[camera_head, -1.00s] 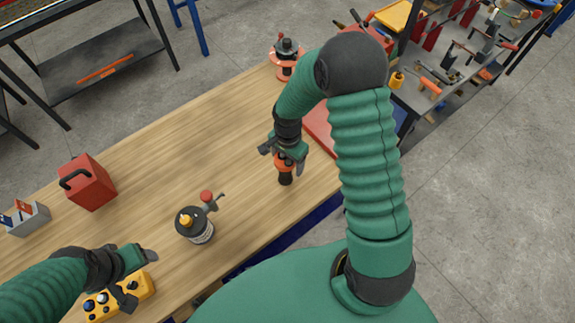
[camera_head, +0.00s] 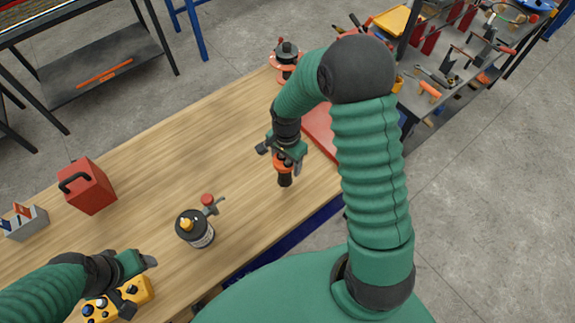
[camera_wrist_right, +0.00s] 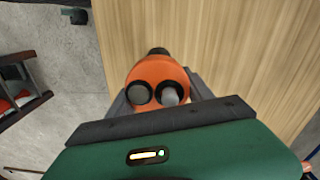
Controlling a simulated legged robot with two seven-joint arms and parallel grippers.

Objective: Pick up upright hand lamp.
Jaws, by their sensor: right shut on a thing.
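The hand lamp (camera_head: 284,180) is orange and black, near the right part of the wooden table. My right gripper (camera_head: 282,160) is shut on its orange part, and the black end points down toward the table. Whether it touches the tabletop I cannot tell. In the right wrist view the lamp's orange head (camera_wrist_right: 158,72), with two dark-rimmed round spots, sits between the fingers. My left gripper (camera_head: 139,281) has its fingers apart over a yellow control box (camera_head: 100,309) at the lower left, holding nothing that I can see.
A red box (camera_head: 88,190) and a grey caddy (camera_head: 24,223) are farther left. An orange-and-black reel (camera_head: 286,62) stands at the far end. The table's middle is clear.

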